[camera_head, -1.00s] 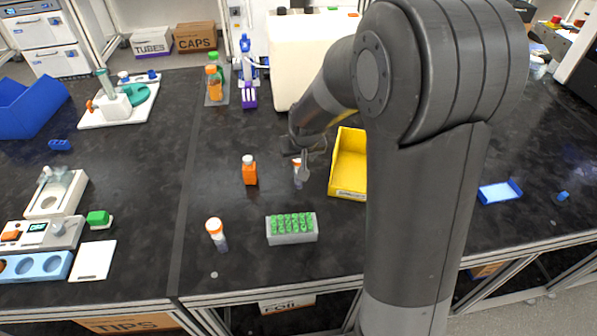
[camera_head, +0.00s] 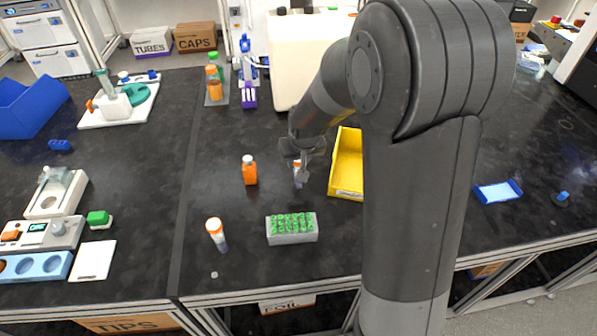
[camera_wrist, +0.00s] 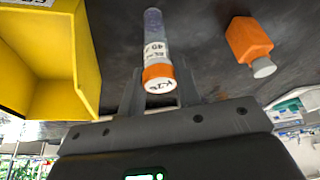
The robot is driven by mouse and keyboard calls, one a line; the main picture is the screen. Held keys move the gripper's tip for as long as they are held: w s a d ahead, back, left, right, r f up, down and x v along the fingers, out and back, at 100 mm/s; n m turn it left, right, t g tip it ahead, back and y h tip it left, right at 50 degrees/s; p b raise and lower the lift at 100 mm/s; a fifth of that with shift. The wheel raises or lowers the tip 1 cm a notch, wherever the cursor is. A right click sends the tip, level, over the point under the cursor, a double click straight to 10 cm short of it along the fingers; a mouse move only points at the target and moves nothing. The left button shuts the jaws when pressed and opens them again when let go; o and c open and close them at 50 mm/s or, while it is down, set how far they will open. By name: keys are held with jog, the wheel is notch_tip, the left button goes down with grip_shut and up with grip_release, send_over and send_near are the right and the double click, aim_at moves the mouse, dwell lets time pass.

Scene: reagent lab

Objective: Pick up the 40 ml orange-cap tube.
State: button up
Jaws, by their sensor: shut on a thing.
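The orange-cap tube (camera_wrist: 158,50) is upright between my gripper's fingers in the wrist view. Its label is partly readable and shows "40", and its lower part looks dark purple-blue. My gripper (camera_wrist: 158,84) is shut on it near the cap. In the head view my gripper (camera_head: 300,165) is over the middle of the bench, and the tube (camera_head: 297,181) is partly hidden by it. I cannot tell whether the tube's base touches the bench.
An orange bottle (camera_head: 249,172) stands left of the held tube; it also shows in the wrist view (camera_wrist: 248,40). A yellow bin (camera_head: 346,165) is close on the right. A grey rack of green-capped tubes (camera_head: 291,238) stands in front. The bench between bottle and rack is clear.

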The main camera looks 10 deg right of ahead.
grip_shut()
